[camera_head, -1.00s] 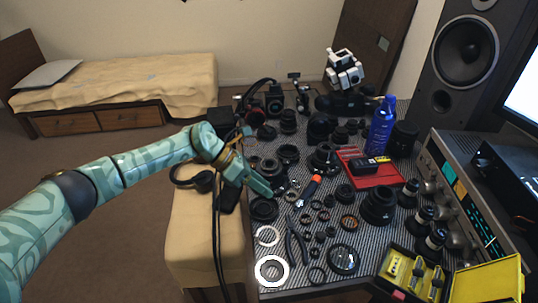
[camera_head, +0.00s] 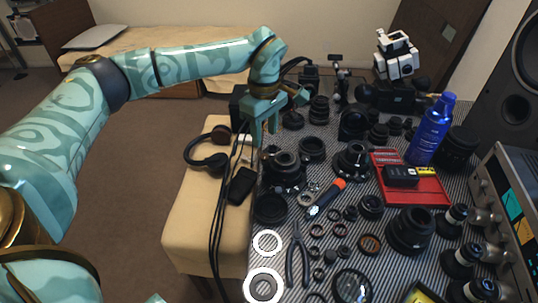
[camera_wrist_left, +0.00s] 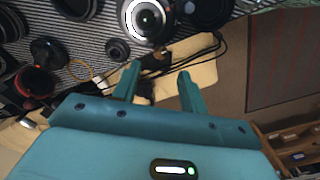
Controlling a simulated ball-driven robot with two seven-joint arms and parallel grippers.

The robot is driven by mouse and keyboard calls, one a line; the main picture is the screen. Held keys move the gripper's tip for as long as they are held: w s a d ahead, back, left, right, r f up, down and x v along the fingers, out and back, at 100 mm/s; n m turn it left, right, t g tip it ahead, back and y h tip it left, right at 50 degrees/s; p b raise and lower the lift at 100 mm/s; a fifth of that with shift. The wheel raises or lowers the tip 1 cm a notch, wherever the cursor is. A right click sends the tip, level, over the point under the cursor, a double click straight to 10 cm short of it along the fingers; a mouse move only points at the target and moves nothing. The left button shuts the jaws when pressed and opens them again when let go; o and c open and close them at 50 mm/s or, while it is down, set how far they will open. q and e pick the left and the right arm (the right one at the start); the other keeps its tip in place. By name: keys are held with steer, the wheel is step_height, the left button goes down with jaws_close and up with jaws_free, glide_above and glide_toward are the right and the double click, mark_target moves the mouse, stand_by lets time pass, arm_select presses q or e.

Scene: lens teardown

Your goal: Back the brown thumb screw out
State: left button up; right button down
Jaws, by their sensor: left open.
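My left gripper (camera_head: 265,138) points down at the left edge of the table, beside a black lens (camera_head: 284,171). Its two fingers are apart, with nothing seen between them. In the left wrist view the open fingertips (camera_wrist_left: 158,70) are below a lens with a bright silver ring (camera_wrist_left: 147,18). A small brown piece (camera_wrist_left: 163,55) shows just beyond the fingertips, near that lens. It may be the brown thumb screw, but it is too small to be sure. I cannot tell whether a finger touches it. My right gripper is not in view.
Several lenses and rings crowd the striped table. An orange-tipped tool (camera_head: 325,199), a red tray (camera_head: 425,190) and a blue spray can (camera_head: 431,130) stand to the right. Headphones (camera_head: 208,158) and black cables lie on the beige bench (camera_head: 185,225) at left.

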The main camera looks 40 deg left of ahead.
mark_target(265, 156)
arm_select(q)
step_height(265, 156, down, 7)
steer(key=shift+f+b, duration=0.1)
steer(key=shift+b, duration=1.05)
jaws_close()
